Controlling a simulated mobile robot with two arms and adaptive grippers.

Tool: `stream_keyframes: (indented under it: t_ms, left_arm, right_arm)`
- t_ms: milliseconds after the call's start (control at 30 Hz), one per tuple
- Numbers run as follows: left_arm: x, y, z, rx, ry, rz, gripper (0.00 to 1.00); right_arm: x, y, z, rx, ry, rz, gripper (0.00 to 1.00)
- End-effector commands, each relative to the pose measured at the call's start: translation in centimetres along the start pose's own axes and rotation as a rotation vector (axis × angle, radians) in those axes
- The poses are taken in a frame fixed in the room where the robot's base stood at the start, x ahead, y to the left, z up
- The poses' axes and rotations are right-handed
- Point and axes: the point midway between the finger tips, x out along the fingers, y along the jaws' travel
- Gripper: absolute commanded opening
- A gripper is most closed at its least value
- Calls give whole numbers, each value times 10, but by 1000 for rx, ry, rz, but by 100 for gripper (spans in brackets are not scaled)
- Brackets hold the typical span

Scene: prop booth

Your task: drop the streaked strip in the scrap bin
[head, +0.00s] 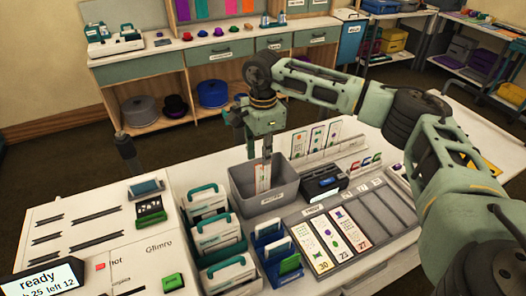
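My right gripper (266,157) points down over the grey open-topped bin (268,202), which has a small label on its front that is too small to read. The gripper is shut on a pale strip (262,178) with reddish marks. The strip hangs upright, its lower part within the bin's opening. I cannot tell whether it touches the bin's floor. Three printed strips (341,233) lie side by side in a grey slotted tray (382,243) at the right. My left gripper is not in view.
Teal-and-white cartridges (215,233) stand in dark holders left of the bin. A black device (323,183) sits close at its right, with upright printed cards (317,137) behind. A white machine with a "ready" screen (42,281) is at the front left.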

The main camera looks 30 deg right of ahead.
Motion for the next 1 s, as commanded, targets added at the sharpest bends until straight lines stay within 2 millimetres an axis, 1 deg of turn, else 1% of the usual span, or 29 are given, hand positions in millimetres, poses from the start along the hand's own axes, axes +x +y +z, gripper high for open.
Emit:
stream_keyframes:
  t_ms: [300,433,567,800,900,1000]
  left_arm:
    - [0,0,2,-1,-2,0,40]
    - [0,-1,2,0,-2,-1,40]
    - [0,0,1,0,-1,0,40]
    - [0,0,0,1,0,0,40]
    - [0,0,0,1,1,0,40]
    - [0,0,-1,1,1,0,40]
  right_arm:
    - [0,0,0,0,0,0,27]
    - [-8,-1,0,0,0,-2,27]
    - [-30,-1,0,0,-1,-5,27]
    - [-82,-1,1,0,-1,-4,27]
    - [-99,-1,0,-1,-1,-2,27]
    - [-111,-1,0,1,0,-2,27]
